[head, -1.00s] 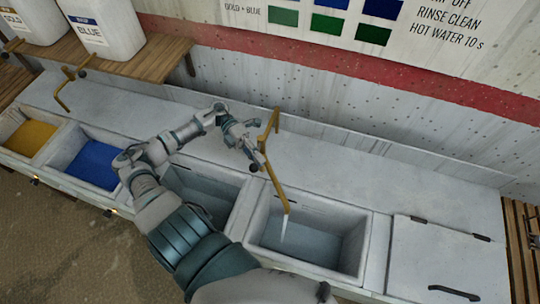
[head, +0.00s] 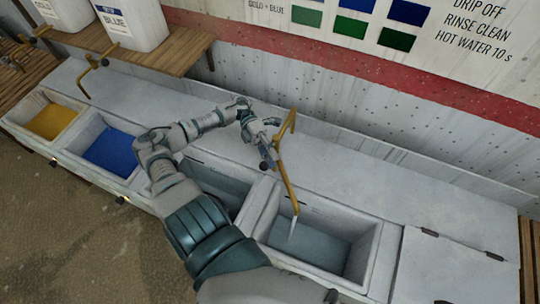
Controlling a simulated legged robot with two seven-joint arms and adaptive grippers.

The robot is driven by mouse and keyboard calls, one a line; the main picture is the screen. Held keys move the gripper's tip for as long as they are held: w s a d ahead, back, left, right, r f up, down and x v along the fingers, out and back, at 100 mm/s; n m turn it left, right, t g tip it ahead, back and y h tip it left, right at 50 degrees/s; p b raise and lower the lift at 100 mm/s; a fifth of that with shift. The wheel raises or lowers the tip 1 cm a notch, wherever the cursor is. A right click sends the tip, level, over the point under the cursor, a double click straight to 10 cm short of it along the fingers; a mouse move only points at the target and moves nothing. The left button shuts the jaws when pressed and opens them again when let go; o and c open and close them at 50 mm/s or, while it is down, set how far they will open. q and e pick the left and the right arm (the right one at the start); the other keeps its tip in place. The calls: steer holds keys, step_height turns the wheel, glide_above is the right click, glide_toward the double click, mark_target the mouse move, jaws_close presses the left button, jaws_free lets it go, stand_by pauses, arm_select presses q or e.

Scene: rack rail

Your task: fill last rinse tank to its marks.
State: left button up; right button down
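The last rinse tank (head: 351,256) is the pale open basin at the right of the row. A brass tap (head: 284,172) stands behind it, with its spout over the tank. A thin white stream (head: 292,230) runs from the spout into the tank. The tank floor looks grey-blue; I cannot make out the water level or marks. My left gripper (head: 270,136) is open just left of the tap, close to its dark handle end (head: 267,165). I cannot tell whether it touches. My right gripper is not in view.
Another rinse tank (head: 212,178) sits left, partly behind my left arm. Farther left are blue (head: 115,152) and gold (head: 50,122) tanks. A lidded section (head: 450,268) is at right. Jugs (head: 135,22) stand on a wooden shelf (head: 180,62). A second tap (head: 92,72) is at left.

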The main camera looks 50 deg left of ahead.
arm_select(q)
steer(key=f+v, duration=0.1)
steer(key=v, duration=0.6)
steer(key=shift+a+r, duration=0.25)
steer(key=shift+r, duration=0.2)
